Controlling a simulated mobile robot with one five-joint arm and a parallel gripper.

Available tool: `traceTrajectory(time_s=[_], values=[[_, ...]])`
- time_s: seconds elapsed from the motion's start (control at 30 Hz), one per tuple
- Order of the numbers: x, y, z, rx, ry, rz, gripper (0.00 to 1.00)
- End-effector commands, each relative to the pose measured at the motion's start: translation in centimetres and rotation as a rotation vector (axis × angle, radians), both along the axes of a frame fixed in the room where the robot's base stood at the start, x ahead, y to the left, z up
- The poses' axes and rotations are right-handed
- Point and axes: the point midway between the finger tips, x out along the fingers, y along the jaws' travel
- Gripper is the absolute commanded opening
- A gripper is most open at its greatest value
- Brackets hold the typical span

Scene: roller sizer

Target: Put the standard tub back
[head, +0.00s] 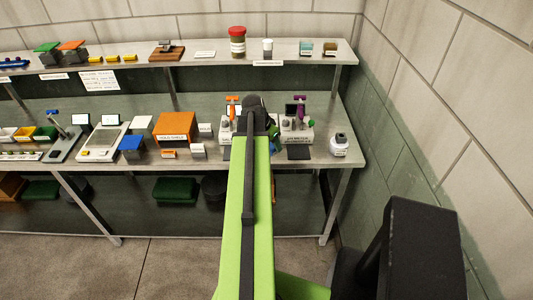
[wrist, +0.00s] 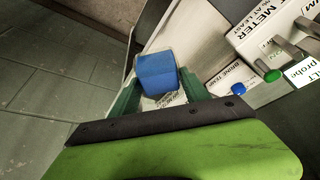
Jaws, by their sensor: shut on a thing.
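My gripper (wrist: 158,80) shows in the wrist view with its two green fingers on either side of a small blue block-like tub (wrist: 156,68). It is shut on this tub. A light surface with printed lettering, partly hidden, shows just below the tub. I cannot tell whether the tub touches it.
A white meter (wrist: 262,35) with a green-tipped part (wrist: 272,75) is close right of the tub. On the bench (head: 340,178) stand an orange box (head: 176,128), a blue-topped box (head: 131,144), another meter (head: 297,135) and a white bottle (head: 339,144). A shelf (head: 215,60) runs above.

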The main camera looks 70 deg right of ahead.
Motion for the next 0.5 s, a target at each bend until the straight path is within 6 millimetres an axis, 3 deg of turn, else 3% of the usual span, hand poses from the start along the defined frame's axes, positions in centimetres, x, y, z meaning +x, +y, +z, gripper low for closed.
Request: traceTrajectory(time_s=[0.03, 0.2, 0.5], values=[[1.1, -1.5, -1.7, 0.000, 0.001, 0.002, 0.02], [3.1, -3.6, -3.1, 0.000, 0.000, 0.001, 0.02], [3.5, -3.8, -4.0, 0.000, 0.000, 0.000, 0.02]])
